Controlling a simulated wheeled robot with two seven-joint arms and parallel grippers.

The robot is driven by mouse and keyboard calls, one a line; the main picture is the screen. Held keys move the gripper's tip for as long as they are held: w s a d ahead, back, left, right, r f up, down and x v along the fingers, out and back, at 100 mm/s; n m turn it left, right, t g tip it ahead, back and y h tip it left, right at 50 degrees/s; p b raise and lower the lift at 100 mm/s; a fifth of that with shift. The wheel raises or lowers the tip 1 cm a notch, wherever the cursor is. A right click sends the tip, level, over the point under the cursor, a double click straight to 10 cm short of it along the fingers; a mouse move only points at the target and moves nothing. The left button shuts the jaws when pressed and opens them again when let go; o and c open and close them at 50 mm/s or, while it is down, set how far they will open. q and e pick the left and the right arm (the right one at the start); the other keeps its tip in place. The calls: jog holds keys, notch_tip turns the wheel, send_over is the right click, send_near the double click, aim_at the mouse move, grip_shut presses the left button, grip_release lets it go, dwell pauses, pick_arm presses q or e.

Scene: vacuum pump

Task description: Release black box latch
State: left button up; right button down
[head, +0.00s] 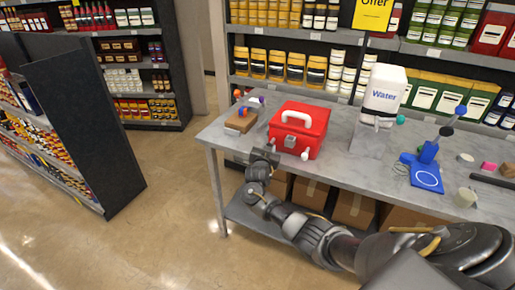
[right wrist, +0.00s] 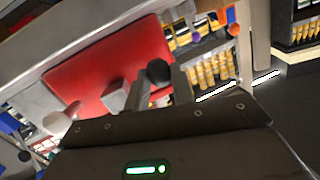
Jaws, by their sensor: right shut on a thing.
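A red box (head: 312,122) with a white handle (head: 298,117) stands closed on the grey table, and its red front fills the upper left of the right wrist view (right wrist: 90,72). A grey block (head: 290,141) sits mid-front, with a white knob (head: 305,154) to its right. My right gripper (head: 269,150) is at the front left corner of the box. In the right wrist view, a round black latch knob (right wrist: 158,71) is at its fingertips (right wrist: 150,84), and the jaws are shut on it. The fingers partly hide the latch. My left gripper is not in view.
A wooden block with coloured balls (head: 240,120) is left of the box. A water dispenser (head: 384,92) and a blue stand (head: 427,170) are to its right. Stocked shelves stand behind.

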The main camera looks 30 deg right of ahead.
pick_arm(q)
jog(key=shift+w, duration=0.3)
pick_arm(e)
jog(key=shift+f, duration=0.15)
jog(key=c, duration=1.2)
grip_release()
jog(key=shift+w, duration=0.1)
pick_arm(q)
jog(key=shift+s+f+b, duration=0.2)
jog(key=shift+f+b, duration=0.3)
pick_arm(e)
jog(key=v, duration=1)
jog(key=shift+s+a, duration=0.3)
